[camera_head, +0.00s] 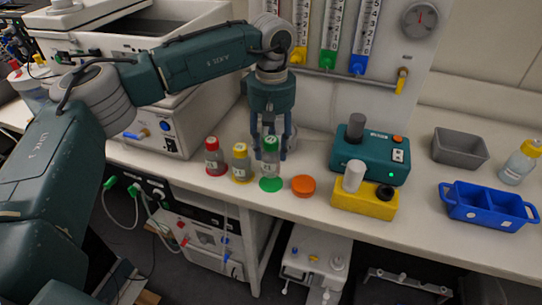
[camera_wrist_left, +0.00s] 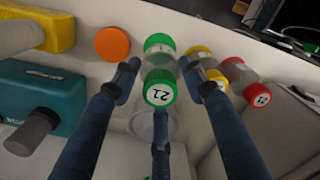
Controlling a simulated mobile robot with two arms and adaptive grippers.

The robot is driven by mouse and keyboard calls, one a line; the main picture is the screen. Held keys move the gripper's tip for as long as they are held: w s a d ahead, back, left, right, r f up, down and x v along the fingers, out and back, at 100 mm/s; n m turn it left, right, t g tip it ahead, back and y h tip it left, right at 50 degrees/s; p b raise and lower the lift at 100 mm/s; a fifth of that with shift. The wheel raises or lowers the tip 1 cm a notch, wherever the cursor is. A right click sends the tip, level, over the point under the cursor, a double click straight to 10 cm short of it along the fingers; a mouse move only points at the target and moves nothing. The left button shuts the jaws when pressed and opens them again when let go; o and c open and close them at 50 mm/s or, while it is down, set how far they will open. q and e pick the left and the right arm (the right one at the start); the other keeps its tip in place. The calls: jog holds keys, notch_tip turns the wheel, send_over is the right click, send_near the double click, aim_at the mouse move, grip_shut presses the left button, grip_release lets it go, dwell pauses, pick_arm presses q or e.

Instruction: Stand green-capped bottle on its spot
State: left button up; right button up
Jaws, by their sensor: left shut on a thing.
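The green-capped bottle (camera_head: 271,164) is clear with a green cap and stands about upright in my left gripper (camera_head: 272,143). The fingers of my left gripper are shut around its upper part. In the left wrist view its green cap (camera_wrist_left: 160,88) carries a "21" label and sits between the fingers. The green round spot (camera_head: 270,185) shows at the bottle's base, its front part uncovered; it also shows in the left wrist view (camera_wrist_left: 159,42). I cannot tell whether the base touches it. My right gripper is out of view.
A yellow-capped bottle (camera_head: 241,165) and a red-capped bottle (camera_head: 214,160) stand close on the left. An orange disc (camera_head: 303,186) lies just right. Further right are a teal device (camera_head: 360,158), a yellow block (camera_head: 365,205), a grey bin (camera_head: 459,151) and a blue tray (camera_head: 486,211).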

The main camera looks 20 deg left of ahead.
aim_at(271, 160)
pick_arm(q)
jog(key=shift+f, duration=0.6)
notch_tip(271, 160, down, 4)
jog(key=shift+r+p, duration=0.25)
jog(key=shift+p, duration=0.25)
jog(key=shift+f, duration=0.15)
jog(key=o, duration=1.3)
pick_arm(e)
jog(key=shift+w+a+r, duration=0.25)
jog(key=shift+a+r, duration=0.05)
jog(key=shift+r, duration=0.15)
